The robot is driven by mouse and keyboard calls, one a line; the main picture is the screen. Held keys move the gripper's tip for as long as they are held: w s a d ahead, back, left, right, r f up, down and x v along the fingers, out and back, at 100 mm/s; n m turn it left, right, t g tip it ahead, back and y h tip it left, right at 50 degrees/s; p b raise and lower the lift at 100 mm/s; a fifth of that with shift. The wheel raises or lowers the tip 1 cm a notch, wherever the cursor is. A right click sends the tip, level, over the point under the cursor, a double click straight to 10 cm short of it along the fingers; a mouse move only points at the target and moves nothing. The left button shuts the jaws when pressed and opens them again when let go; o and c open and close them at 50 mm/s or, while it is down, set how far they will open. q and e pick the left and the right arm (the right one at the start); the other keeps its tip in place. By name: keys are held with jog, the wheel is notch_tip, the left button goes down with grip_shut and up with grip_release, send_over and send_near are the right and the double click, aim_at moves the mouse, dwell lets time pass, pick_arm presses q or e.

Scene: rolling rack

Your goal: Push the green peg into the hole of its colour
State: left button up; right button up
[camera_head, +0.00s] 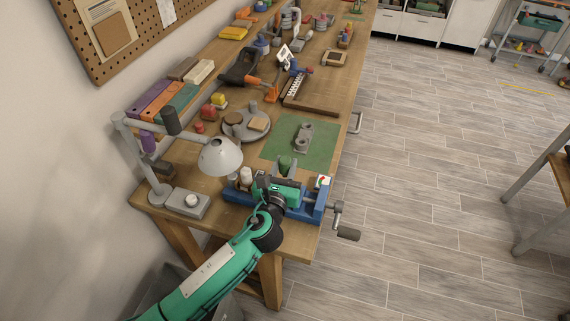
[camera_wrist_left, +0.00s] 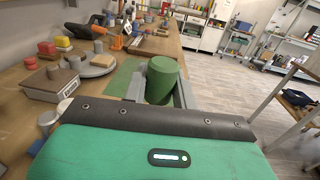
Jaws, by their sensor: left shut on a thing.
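The green peg (camera_head: 285,163) is an upright, thick cylinder between the fingers of my left gripper (camera_head: 284,170). In the left wrist view the peg (camera_wrist_left: 162,82) stands between the two grey fingers, and my left gripper (camera_wrist_left: 160,92) is shut on it. A grey block (camera_head: 303,137) with round openings lies on the green mat, just beyond the peg. I cannot tell the colours of its openings, and no green-marked hole is clear. The peg's lower end is hidden by my gripper. My right gripper is in neither view.
A blue vise (camera_head: 309,205) with a side crank is under and beside my gripper at the bench's near end. A desk lamp (camera_head: 220,158) stands close left. A round grey turntable (camera_head: 236,128) lies left of the green mat (camera_head: 322,151), which has bare room.

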pick_arm(q)
notch_tip(320, 180, down, 6)
jog(key=b, duration=0.3)
jog(key=shift+b, duration=0.4)
jog(key=shift+r+p, duration=0.3)
jog(key=shift+r, duration=0.1)
jog(key=shift+f, duration=0.2)
jog(key=shift+f+b, duration=0.65)
jog(key=shift+f, duration=0.1)
jog(key=shift+f+b, duration=0.45)
jog(key=shift+f, duration=0.5)
